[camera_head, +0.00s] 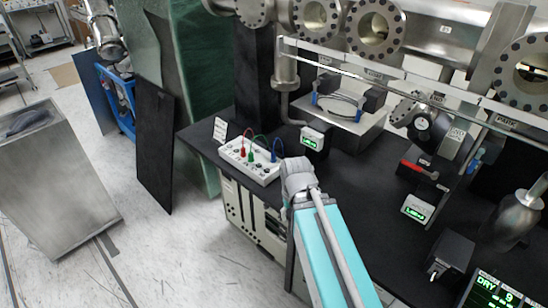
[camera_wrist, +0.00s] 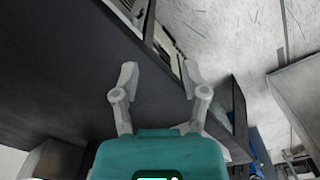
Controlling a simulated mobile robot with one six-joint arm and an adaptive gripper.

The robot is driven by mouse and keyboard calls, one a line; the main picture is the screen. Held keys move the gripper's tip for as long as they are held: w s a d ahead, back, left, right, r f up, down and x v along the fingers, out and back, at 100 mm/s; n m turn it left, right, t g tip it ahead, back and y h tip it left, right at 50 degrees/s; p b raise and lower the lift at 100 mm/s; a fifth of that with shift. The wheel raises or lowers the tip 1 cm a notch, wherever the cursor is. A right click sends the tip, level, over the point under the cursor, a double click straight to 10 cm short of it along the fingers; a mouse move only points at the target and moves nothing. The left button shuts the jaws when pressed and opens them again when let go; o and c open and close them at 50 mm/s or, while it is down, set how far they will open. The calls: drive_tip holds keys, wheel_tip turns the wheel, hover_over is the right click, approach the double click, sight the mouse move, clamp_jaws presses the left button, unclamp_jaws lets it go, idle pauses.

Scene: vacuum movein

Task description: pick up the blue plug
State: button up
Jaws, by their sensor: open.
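The blue plug (camera_head: 274,155) stands upright at the right end of a white socket box (camera_head: 249,163), with a blue lead curving up from it. A red plug (camera_head: 243,152) and a green plug (camera_head: 250,155) stand to its left. My teal arm reaches in from the bottom in the head view, its grey end just right of the box and apart from the blue plug. There my gripper's fingers are not clearly seen. In the wrist view my gripper (camera_wrist: 160,76) is open, with nothing between its fingers. The blue plug cannot be made out there.
The box sits near the left edge of a black bench (camera_head: 350,170). Behind it are a white card (camera_head: 221,130) and a small green-lit display (camera_head: 312,138). Steel chamber flanges and a rail are above. A black panel (camera_head: 155,150) leans left of the bench.

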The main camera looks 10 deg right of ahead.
drive_tip(key=shift+o, duration=1)
wheel_tip(320, 180, up, 14)
drive_tip(key=f+n+p, duration=0.1)
drive_tip(key=n+p, duration=1.2)
drive_tip(key=n, duration=1)
hover_over(273, 154)
drive_tip(key=shift+w+d+r, duration=0.1)
drive_tip(key=shift+w+r, duration=0.05)
drive_tip(key=shift+r, duration=0.1)
drive_tip(key=shift+f, duration=0.15)
wheel_tip(273, 154, down, 8)
drive_tip(key=b, duration=0.8)
drive_tip(key=shift+f, duration=0.2)
